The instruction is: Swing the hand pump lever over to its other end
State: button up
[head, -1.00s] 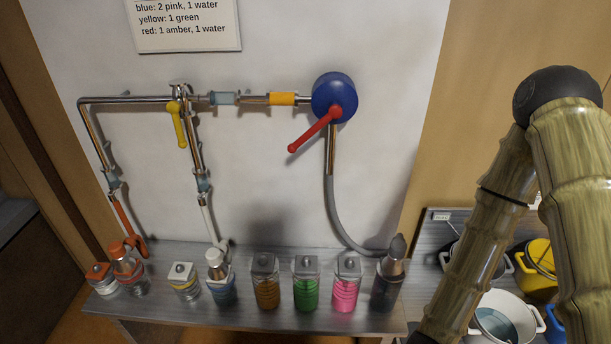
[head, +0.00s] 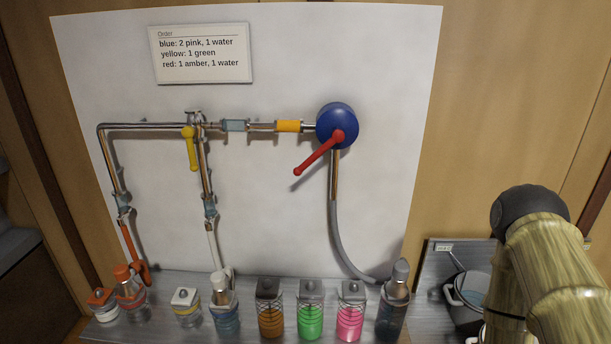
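The hand pump is a round blue body (head: 338,126) on the white wall panel in the head view. Its red lever (head: 317,156) is pivoted at the body's front and slopes down to the left, its knob end lowest. A metal pipe joins the pump's left side, and a grey hose runs down from below it. My bamboo-patterned arm shows at the right, apart from the lever. My gripper is out of the picture.
Several jars, including a green one (head: 310,312) and a pink one (head: 350,312), stand on the grey shelf below. A yellow valve handle (head: 191,148) hangs at the left. An order card (head: 201,54) is above. A pot (head: 466,300) stands at the right. The space before the pump is clear.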

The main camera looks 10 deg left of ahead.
aim_at(337, 135)
jog(key=k, duration=0.5)
jog(key=u, duration=1.4)
